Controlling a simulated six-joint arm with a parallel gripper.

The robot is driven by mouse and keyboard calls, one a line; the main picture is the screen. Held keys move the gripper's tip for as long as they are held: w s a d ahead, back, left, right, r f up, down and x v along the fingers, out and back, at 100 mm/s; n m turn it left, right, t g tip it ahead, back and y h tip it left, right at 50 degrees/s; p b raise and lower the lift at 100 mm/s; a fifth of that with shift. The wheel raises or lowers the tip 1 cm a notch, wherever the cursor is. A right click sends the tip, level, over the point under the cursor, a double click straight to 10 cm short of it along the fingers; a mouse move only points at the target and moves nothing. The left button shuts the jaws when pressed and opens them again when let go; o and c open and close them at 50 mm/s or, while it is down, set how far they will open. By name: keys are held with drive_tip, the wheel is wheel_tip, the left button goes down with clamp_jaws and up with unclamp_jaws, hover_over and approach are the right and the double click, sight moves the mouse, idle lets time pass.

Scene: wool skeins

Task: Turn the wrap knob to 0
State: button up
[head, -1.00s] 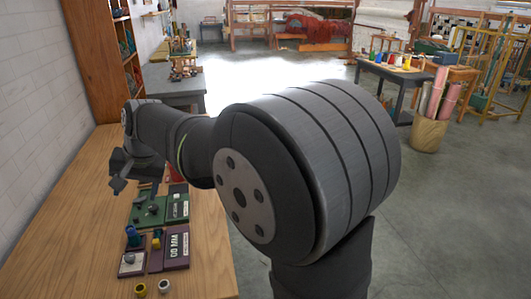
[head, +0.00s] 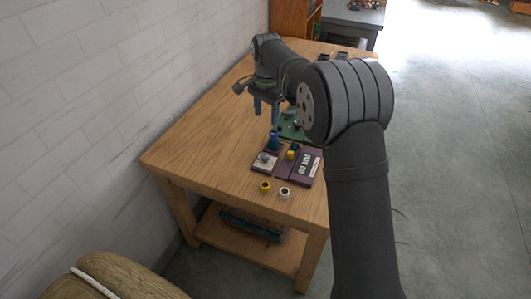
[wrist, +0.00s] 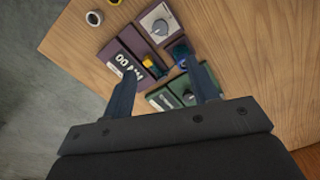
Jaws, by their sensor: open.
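A grey knob (wrist: 160,27) sits on a pale square plate of a purple unit (wrist: 139,29). The knob also shows in the head view (head: 264,158). A display reading "00 MM" (wrist: 125,66) is on the neighbouring purple panel, upside down in the wrist view. A second grey knob (wrist: 189,97) is on a green unit (wrist: 162,98), partly behind my right finger. I cannot read which knob is the wrap knob. My gripper (head: 266,112) is open and empty, fingers pointing down above the table. In the wrist view my gripper (wrist: 159,70) spans the area between both units.
A blue spool (head: 273,141) and a yellow piece (head: 291,155) stand by the purple unit. A yellow cup-like piece (head: 265,187) and a white one (head: 285,193) are near the front edge of the wooden table (head: 190,140). The table's left part is clear; a brick wall borders it.

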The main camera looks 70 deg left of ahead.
sight(265, 155)
wheel_tip(265, 155, down, 18)
drive_tip(key=shift+s+a+r, duration=0.1)
drive_tip(key=shift+a, duration=0.05)
idle(0.4)
drive_tip(key=c, duration=1)
drive_tip(key=shift+o, duration=0.2)
